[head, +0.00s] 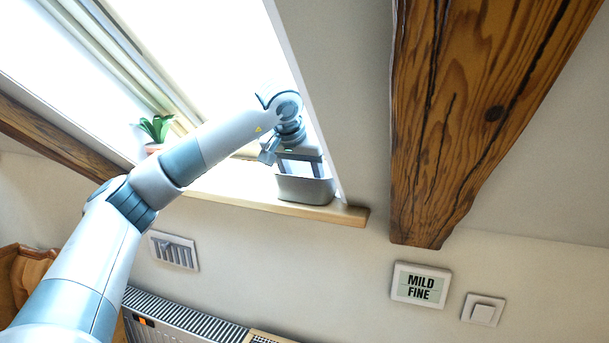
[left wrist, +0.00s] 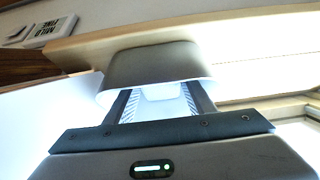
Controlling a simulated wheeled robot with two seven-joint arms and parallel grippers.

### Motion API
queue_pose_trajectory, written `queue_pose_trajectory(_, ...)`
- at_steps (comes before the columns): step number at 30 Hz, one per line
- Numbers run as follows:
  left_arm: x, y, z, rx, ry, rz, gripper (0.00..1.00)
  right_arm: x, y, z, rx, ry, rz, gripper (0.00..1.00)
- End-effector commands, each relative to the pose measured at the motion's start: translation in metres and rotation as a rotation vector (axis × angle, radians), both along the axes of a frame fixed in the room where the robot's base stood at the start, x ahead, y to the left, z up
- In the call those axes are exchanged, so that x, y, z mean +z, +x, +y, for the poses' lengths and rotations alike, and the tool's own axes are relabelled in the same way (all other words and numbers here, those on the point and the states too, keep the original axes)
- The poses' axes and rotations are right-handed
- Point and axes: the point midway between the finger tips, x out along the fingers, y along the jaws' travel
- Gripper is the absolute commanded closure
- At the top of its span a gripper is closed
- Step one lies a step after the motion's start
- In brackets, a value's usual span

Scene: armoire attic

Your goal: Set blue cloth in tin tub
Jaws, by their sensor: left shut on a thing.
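The grey tin tub (head: 305,190) stands on the wooden windowsill near its right end. In the left wrist view the tub (left wrist: 150,62) is straight ahead, with a pale inside. My left gripper (head: 302,172) points down at the tub's mouth, its fingertips at or within the rim. In the left wrist view the fingers (left wrist: 160,98) stand apart, shut on a pale, washed-out folded thing (left wrist: 162,91), which I take for the blue cloth; its blue hardly shows. Its lower part is hidden by the tub. My right gripper is not in view.
The windowsill (head: 235,197) ends just right of the tub, by the sloping window reveal. A potted plant (head: 155,128) stands on the sill behind my left arm. A thick wooden beam (head: 465,110) hangs at the right. A radiator (head: 185,318) is below the sill.

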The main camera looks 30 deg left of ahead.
Motion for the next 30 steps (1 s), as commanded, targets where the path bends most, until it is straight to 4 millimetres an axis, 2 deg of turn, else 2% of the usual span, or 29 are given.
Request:
queue_pose_trajectory(13,-0.0053,0.0002,-0.0005,0.001,0.000,0.000,0.76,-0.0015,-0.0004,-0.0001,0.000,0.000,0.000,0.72)
queue_pose_trajectory(14,-0.0043,0.0003,-0.0006,0.001,0.000,0.000,0.44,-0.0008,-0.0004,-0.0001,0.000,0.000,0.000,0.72)
queue_pose_trajectory(15,-0.0041,0.0002,-0.0006,0.001,0.000,0.000,0.34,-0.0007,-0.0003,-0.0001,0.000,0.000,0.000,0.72)
queue_pose_trajectory(16,-0.0042,0.0002,-0.0005,0.001,0.000,0.000,0.32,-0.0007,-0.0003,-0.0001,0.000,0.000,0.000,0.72)
queue_pose_trajectory(30,0.0031,-0.0026,-0.0013,0.001,0.001,-0.002,0.32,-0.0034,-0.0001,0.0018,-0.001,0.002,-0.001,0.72)
